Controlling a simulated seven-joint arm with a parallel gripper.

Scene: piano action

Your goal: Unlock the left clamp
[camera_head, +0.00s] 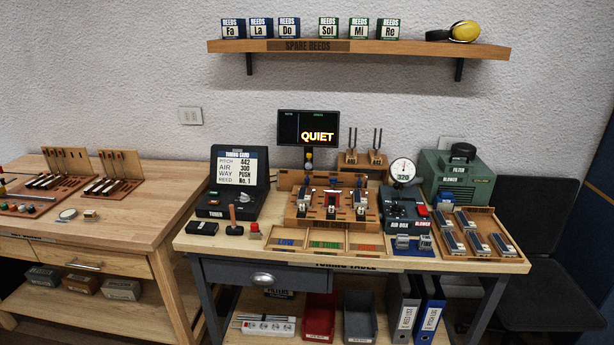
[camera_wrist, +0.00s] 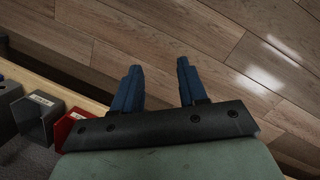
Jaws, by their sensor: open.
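The wooden reed bench (camera_head: 298,221) stands in the middle of the tuning table. The left clamp (camera_head: 303,198) appears to be the small blue-and-metal piece on the left of this bench. A similar right clamp (camera_head: 360,202) is on its right side. Both are too small to tell whether they are locked. My gripper (camera_wrist: 159,66) shows only in the wrist view. Its two blue fingers are apart with nothing between them, above the wooden floor. It is away from the clamps, which are not in the wrist view.
A tuner case (camera_head: 232,203) stands left of the bench, an air box (camera_head: 404,212) right of it. The screen (camera_head: 307,127) behind reads QUIET. A reed tray (camera_head: 478,232) lies at the right. In the wrist view, a red bin (camera_wrist: 72,128) sits at the left; the floor is clear.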

